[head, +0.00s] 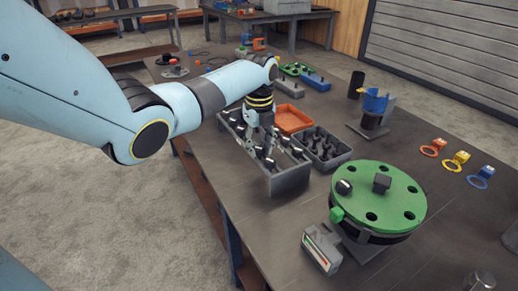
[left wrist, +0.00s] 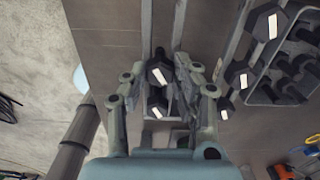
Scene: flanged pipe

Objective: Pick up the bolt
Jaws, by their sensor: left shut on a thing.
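My left gripper (head: 256,140) reaches down over the long grey bin (head: 290,182) of dark bolts in the head view. In the left wrist view its fingers (left wrist: 160,78) are closed around a dark bolt (left wrist: 158,72) with a pale stripe on its head. Whether this bolt is clear of the bin floor I cannot tell. Other bolts (head: 270,163) stand in the bin close by. The green flange (head: 395,187) sits to the right, with a dark bolt head (head: 343,187) at its left side. My right gripper is not in view.
A second grey bin (head: 341,160) of dark bolts and an orange tray (head: 293,117) stand beside the long bin. A small grey box device (head: 321,248) is in front of the flange. Coloured rings (head: 430,151) lie at the right. A blue item on a stand (head: 374,104) is behind.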

